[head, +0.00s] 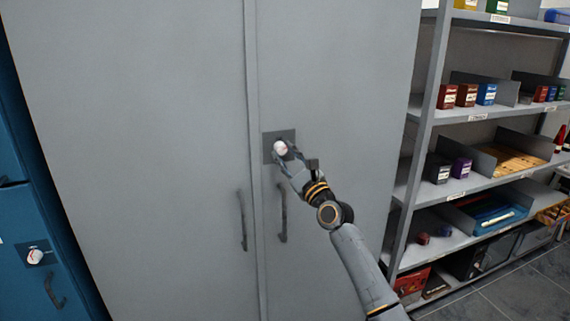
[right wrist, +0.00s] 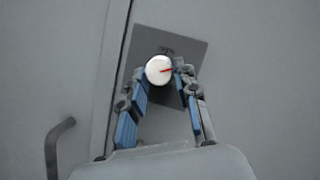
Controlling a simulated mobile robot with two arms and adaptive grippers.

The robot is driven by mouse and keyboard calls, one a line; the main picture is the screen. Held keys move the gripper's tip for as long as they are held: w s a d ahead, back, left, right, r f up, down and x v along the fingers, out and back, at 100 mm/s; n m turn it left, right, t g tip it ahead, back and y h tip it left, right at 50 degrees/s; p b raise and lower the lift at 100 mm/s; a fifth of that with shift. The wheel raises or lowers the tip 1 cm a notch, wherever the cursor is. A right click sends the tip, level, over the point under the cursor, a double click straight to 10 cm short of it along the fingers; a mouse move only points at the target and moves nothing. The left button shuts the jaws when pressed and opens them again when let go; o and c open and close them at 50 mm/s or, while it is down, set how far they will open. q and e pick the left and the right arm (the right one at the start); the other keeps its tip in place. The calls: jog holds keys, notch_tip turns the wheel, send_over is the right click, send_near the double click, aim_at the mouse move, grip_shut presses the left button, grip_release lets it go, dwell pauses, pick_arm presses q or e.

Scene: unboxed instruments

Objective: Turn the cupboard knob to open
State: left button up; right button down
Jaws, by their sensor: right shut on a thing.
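The grey cupboard (head: 170,120) stands in front of me with its two doors shut. A round white knob (head: 280,148) with a red mark sits on a dark square plate (head: 270,140) on the right door. In the right wrist view the knob (right wrist: 159,69) has its red line pointing to the right. My right gripper (head: 284,152) is at the knob and shut on it, with one finger (right wrist: 160,80) on each side. My left gripper is not in view.
Two dark vertical handles (head: 242,220) (head: 282,213) sit below the plate, one on each door. A shelf rack (head: 440,110) with boxes stands to the right. A blue cabinet (head: 30,215) with its own white knob (head: 36,257) stands at the left.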

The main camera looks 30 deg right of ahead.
jog(key=n+y, duration=0.1)
jog(key=n, duration=0.1)
jog(key=n+y, duration=0.1)
jog(key=n, duration=0.1)
jog(key=shift+d+g+b, duration=0.15)
jog(key=shift+g+b, duration=0.15)
jog(key=shift+b, duration=0.1)
jog(key=n+g+y, duration=0.1)
jog(key=n, duration=0.2)
jog(key=shift+d+r, duration=0.1)
jog(key=shift+r, duration=0.1)
jog(key=n+g, duration=0.1)
jog(key=n, duration=0.2)
jog(key=shift+r+p, duration=0.15)
jog(key=shift+p, duration=0.25)
jog(key=shift+s+r+n+g+y+p, duration=0.15)
jog(key=shift+n+g+p, duration=0.25)
jog(key=shift+n, duration=0.45)
jog(key=shift+w+f+n+g+y+p, duration=0.15)
jog(key=shift+n+g+p, duration=0.25)
jog(key=shift+n, duration=0.45)
jog(key=shift+s, duration=0.1)
jog(key=c, duration=1)
grip_release()
jog(key=s+d, duration=0.2)
jog(key=s, duration=0.9)
jog(key=shift+s, duration=0.4)
